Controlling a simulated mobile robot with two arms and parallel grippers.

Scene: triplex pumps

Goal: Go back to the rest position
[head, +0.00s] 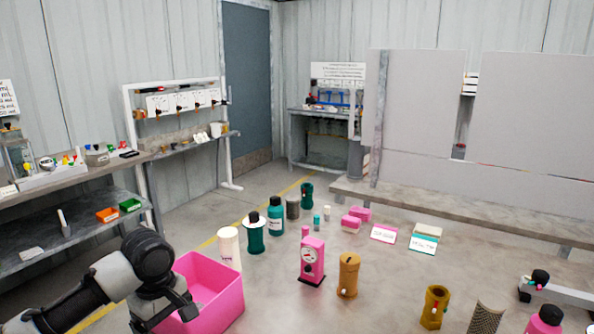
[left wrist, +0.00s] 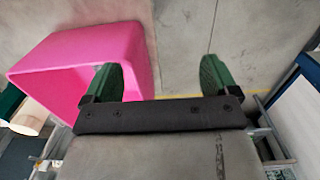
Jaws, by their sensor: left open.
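My left arm comes in at the lower left of the head view, and its black wrist (head: 150,262) is in front of the pink bin (head: 222,298). The fingers are not clear there. In the left wrist view my left gripper (left wrist: 158,72) is open, with its two green fingers wide apart and nothing between them. The left finger overlaps the wall of the pink bin (left wrist: 70,55), and the right finger is over bare grey floor. I cannot tell whether the finger touches the bin. My right gripper is in neither view.
Beside the bin stand a white cylinder (head: 229,247), a green-and-white bottle (head: 255,235), a pink gauge unit (head: 312,262) and an ochre cylinder (head: 348,275). Shelves (head: 70,225) line the left. Grey panels (head: 415,105) stand behind. Floor is open near the blue door (head: 246,80).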

